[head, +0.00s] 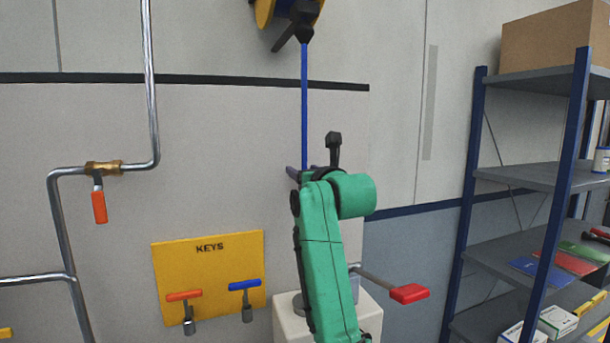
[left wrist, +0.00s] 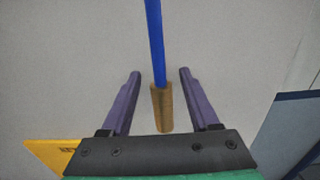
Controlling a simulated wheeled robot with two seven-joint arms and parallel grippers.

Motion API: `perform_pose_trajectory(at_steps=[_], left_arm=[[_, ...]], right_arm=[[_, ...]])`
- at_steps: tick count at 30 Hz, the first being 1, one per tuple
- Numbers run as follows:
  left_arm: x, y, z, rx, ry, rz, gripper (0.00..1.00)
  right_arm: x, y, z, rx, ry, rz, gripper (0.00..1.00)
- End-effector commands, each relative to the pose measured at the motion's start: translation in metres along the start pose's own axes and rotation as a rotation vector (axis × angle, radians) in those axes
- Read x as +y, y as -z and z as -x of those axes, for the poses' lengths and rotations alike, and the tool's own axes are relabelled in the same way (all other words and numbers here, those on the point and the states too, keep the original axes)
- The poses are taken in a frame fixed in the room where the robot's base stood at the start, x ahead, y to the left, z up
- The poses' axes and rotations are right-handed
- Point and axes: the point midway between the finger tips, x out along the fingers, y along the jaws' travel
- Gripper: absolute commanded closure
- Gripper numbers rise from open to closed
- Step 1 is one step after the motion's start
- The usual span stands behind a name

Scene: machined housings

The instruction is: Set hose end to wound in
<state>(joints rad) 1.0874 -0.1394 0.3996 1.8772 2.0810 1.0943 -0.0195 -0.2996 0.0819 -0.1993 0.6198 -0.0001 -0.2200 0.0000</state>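The blue hose (head: 304,105) hangs straight down from the yellow-and-black reel (head: 275,14) at the top of the head view. In the left wrist view the hose (left wrist: 155,45) ends in a brass-coloured hose end (left wrist: 162,108). My left gripper (head: 303,172) is at the lower end of the hose in the head view, where its arm hides the hose end. In the left wrist view my left gripper (left wrist: 160,75) is open, with one purple finger on each side of the hose end and a visible gap on both sides. My right gripper is not in view.
A yellow KEYS board (head: 208,290) holds a red key (head: 184,296) and a blue key (head: 245,285). A pipe valve with an orange handle (head: 99,207) is at left. A red-handled lever (head: 409,293) sticks out below right. Shelves (head: 520,176) stand at right.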

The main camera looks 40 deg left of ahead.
Motion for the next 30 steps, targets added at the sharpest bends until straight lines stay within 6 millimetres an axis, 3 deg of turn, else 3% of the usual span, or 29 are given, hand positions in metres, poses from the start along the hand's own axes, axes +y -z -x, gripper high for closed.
perform_pose_trajectory(at_steps=[11,14,18,24,30], left_arm=[[-0.002,0.006,0.009,0.006,0.003,-0.002,0.39],[-0.002,0.01,0.029,0.006,0.005,0.001,0.39],[-0.002,0.011,0.071,0.005,0.007,0.003,0.39],[-0.001,0.008,0.124,0.006,0.004,0.001,0.39],[0.0,0.003,0.143,0.006,0.0,-0.001,0.39]], right_arm=[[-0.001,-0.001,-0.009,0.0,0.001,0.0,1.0],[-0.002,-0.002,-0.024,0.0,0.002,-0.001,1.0],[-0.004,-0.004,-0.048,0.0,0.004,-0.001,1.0],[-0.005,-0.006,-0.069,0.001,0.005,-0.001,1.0],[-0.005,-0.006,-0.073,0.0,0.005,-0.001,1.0]])
